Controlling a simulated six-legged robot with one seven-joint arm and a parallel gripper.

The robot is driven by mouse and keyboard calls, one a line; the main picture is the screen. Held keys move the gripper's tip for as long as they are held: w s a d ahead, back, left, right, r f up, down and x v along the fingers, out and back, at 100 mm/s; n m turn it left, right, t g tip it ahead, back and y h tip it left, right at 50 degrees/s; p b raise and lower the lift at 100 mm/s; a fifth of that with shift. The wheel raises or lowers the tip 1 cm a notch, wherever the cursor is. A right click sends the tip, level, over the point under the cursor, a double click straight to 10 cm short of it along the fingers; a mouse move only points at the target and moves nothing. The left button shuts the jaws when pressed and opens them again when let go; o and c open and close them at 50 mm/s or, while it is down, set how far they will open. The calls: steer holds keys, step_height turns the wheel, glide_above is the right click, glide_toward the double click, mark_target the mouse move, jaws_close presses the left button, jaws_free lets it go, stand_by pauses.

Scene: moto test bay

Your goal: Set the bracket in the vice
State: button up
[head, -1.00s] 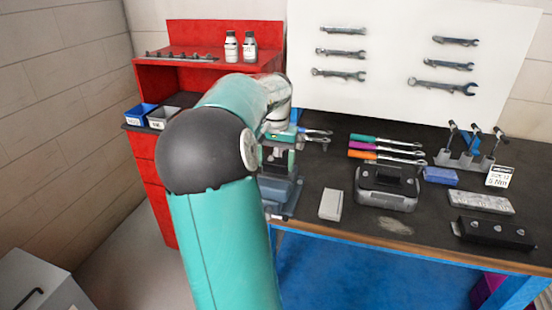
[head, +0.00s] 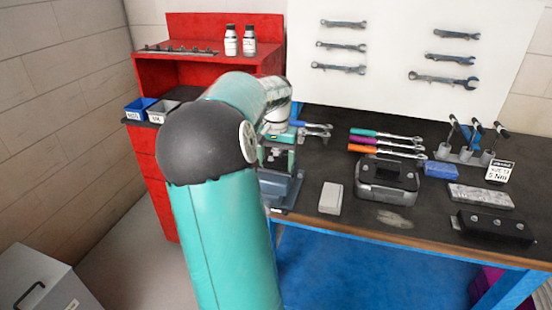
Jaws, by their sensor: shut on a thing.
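The blue-grey vice (head: 282,188) stands at the left front edge of the dark workbench, partly behind my arm. My gripper (head: 277,158) points down just above the vice, close over its jaws. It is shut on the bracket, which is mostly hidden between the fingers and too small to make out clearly. I cannot tell whether the bracket touches the vice jaws.
On the bench (head: 320,225), a light grey block (head: 331,198) and a dark grey case (head: 388,182) stand right of the vice. Several colored-handled wrenches (head: 385,142) lie behind. A red cabinet (head: 180,75) with bins stands left.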

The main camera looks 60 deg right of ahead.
mark_target(276, 161)
steer(key=shift+f, duration=0.65)
steer(key=o, duration=1.2)
steer(key=shift+r, duration=0.1)
step_height(276, 161, up, 14)
steer(key=shift+f, duration=0.2)
